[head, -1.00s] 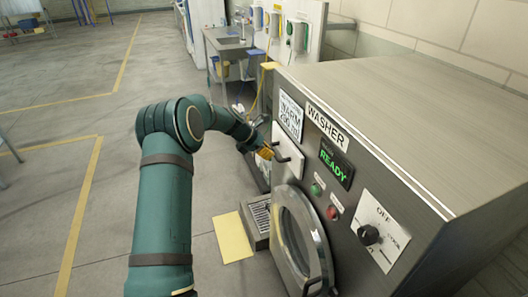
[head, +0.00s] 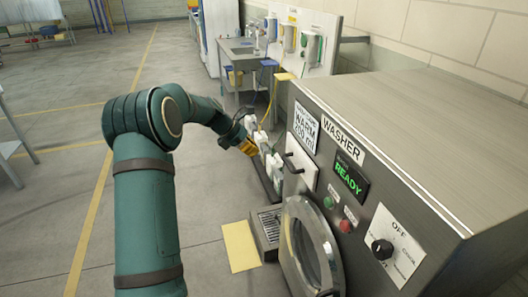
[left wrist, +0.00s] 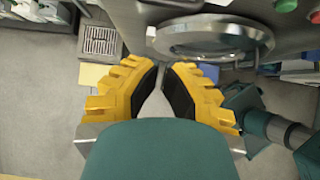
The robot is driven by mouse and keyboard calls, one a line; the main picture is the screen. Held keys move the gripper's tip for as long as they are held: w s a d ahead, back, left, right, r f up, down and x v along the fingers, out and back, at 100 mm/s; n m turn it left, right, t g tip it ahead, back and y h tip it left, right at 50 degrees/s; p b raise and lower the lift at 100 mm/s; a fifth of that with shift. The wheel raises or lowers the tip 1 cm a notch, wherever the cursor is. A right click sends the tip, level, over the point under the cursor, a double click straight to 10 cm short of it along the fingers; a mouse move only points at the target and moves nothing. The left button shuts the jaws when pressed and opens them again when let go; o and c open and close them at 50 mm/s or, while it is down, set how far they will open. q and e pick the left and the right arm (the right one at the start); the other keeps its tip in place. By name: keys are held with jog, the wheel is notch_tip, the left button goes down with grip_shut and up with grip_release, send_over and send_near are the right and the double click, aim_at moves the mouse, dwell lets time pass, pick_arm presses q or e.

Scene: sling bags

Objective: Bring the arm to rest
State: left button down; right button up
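My left arm comes in from the left in the head view and bends toward the washer (head: 410,120). Its gripper (head: 250,148) shows there as a small yellow part, just left of the washer's front and clear of its drawer handle. In the left wrist view the two yellow fingers with black pads (left wrist: 160,68) lean together, with their tips almost meeting. Nothing is held between them. Bare floor shows in the narrow gap.
The washer's round door (head: 308,250) and a floor grate (head: 268,229) lie below the gripper. A yellow floor sheet (head: 240,246) lies beside the grate. White bottles (head: 272,165) stand behind the gripper. A sink table (head: 240,50) is farther back. Open floor lies left.

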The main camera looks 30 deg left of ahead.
pick_arm(q)
jog(key=shift+r, duration=0.1)
jog(key=s+d+f+m+g+y+b, duration=0.1)
jog(key=s+d+f+m+b, duration=0.2)
jog(key=d+f, duration=0.45)
jog(key=s+d+f+m+g, duration=0.15)
jog(key=d+f+m, duration=0.35)
jog(key=f, duration=0.5)
jog(key=s+d+f+m+g+y+b, duration=0.1)
jog(key=s+d+f+m+b, duration=0.1)
jog(key=s+d+f+m, duration=0.4)
jog(key=s+d+f+m+b, duration=0.2)
jog(key=s+d+f+m, duration=0.4)
jog(key=s+d, duration=0.1)
jog(key=s+d+f+m+h+b, duration=0.1)
jog(key=s+d+f+m+b, duration=0.1)
jog(key=s+d+f+m, duration=0.4)
jog(key=s+d, duration=0.2)
jog(key=d, duration=0.1)
jog(key=shift+s+d+g, duration=0.25)
jog(key=shift+g, duration=0.1)
